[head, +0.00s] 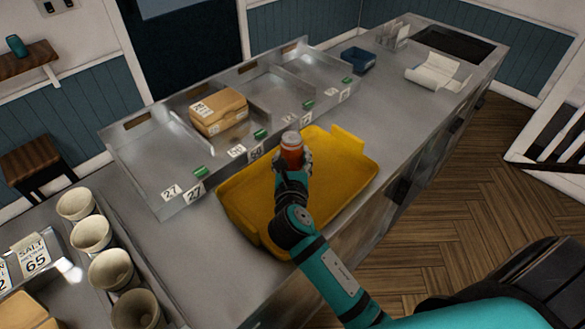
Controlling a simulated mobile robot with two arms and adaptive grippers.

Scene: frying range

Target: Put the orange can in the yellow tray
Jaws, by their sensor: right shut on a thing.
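The orange can (292,149) has a pale top and is upright in my right gripper (291,164). My right gripper is shut on it, and its fingers hide the can's lower part. The can is over the yellow tray (250,205), near its far side. I cannot tell whether the can's base touches the tray floor. The yellow tray lies on the steel counter, and the part of it that I see is otherwise empty. My left gripper is not in view.
A steel divided rack (150,165) stands behind the tray, with a tan box (219,112) in it. Several cups (92,233) stand at the lower left. A blue container (358,60) and white papers (438,72) are farther along the counter. Bare counter lies right of the tray.

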